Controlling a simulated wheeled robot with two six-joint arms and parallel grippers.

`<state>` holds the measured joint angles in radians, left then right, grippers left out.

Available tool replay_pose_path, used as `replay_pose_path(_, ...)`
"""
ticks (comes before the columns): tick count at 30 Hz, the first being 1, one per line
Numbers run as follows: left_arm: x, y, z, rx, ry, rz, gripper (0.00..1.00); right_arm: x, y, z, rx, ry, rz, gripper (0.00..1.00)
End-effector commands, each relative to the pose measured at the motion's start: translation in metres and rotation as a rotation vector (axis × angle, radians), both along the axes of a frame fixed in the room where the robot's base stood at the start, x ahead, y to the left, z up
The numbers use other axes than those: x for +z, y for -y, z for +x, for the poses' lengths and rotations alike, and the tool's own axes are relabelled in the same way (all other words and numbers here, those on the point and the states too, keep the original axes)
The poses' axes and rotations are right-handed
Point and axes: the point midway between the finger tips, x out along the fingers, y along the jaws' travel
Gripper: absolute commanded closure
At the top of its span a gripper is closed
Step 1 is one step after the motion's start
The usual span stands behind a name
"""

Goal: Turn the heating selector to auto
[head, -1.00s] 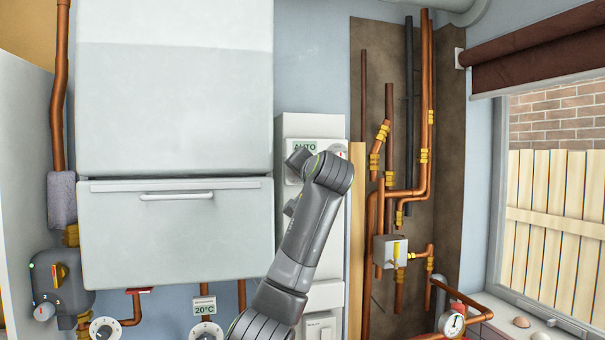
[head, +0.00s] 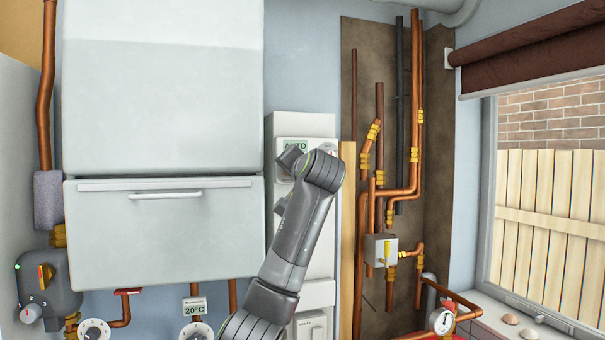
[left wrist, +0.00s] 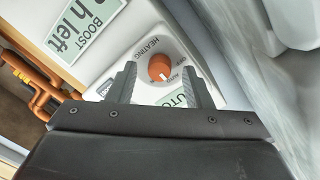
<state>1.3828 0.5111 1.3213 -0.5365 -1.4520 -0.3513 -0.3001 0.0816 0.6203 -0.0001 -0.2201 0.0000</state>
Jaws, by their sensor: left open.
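The heating selector is a round orange knob (left wrist: 160,68) with a white mark near its lower edge, on a white panel lettered HEATING. Small lettering sits around it, and a green AUTO plate (left wrist: 176,99) lies just below it in the left wrist view. My left gripper (left wrist: 159,72) is open, with one finger on each side of the knob; I cannot tell whether they touch it. In the head view the AUTO plate (head: 295,145) shows at the top of the panel, and my left arm hides the knob. My right gripper is not in view.
A BOOST plate (left wrist: 86,30) is beside the selector. A large white boiler casing (head: 165,235) stands left of the panel. Copper pipes (head: 415,150) run up the wall to the right, near a window. A 20°C display (head: 194,306) and dials are low down.

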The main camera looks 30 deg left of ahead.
Motion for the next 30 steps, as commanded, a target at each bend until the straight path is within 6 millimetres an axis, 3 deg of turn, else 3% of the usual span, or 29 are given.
replay_pose_path(18,0.0,0.092,-0.081,-0.005,0.007,0.0,0.54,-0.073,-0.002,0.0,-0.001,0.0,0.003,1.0)
replay_pose_path(24,0.003,0.116,-0.103,-0.003,0.005,0.001,0.54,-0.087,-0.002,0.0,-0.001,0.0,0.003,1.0)
replay_pose_path(30,0.006,0.125,-0.112,-0.001,0.002,0.0,0.54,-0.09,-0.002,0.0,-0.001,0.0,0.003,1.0)
